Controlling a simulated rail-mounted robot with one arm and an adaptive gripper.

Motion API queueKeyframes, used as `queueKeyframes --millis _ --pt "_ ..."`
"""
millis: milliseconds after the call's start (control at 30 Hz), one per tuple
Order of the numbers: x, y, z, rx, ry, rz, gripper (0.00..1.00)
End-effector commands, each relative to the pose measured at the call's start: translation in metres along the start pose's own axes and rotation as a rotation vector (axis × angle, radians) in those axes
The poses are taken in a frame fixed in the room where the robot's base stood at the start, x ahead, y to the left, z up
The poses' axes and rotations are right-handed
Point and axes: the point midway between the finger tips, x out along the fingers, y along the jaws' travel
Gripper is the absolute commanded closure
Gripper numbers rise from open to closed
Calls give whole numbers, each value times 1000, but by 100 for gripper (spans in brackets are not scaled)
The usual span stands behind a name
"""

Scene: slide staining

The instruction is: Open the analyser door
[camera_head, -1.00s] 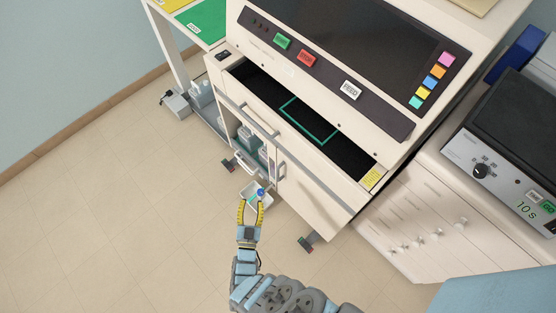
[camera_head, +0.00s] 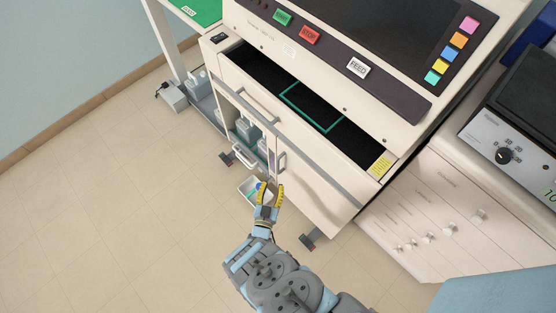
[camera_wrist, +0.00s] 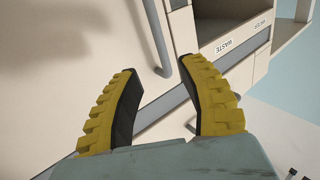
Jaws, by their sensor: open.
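The analyser (camera_head: 255,42) is a large cream machine with a dark screen. Its lower front has a cream door panel (camera_head: 310,195), which looks shut, with a grey upright bar handle (camera_head: 281,161) near its left edge. My gripper (camera_head: 270,188) is just below that handle in the head view. In the wrist view, a grey bar handle (camera_wrist: 157,38) on a cream panel runs down between the yellow fingertips of my gripper (camera_wrist: 160,68). The jaws are open. I cannot tell whether either finger touches the bar.
An open compartment with bottles (camera_head: 246,130) is left of the door. A small white drawer or tray (camera_head: 248,189) juts out low beside my gripper. Labels reading WASTE (camera_wrist: 224,45) show in the wrist view. A cream cabinet (camera_head: 430,205) stands right.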

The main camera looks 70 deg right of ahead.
Motion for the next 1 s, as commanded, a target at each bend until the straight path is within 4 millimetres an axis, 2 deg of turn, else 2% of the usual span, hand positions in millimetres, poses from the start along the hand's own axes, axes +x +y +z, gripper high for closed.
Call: queueKeyframes --millis 200,500,700,1000 --pt "41 -1 2 2 2 1 59" --pt "82 -1 2 2 -1 0 59" --pt "94 -1 0 2 0 0 59" --pt "95 -1 0 2 0 0 58"
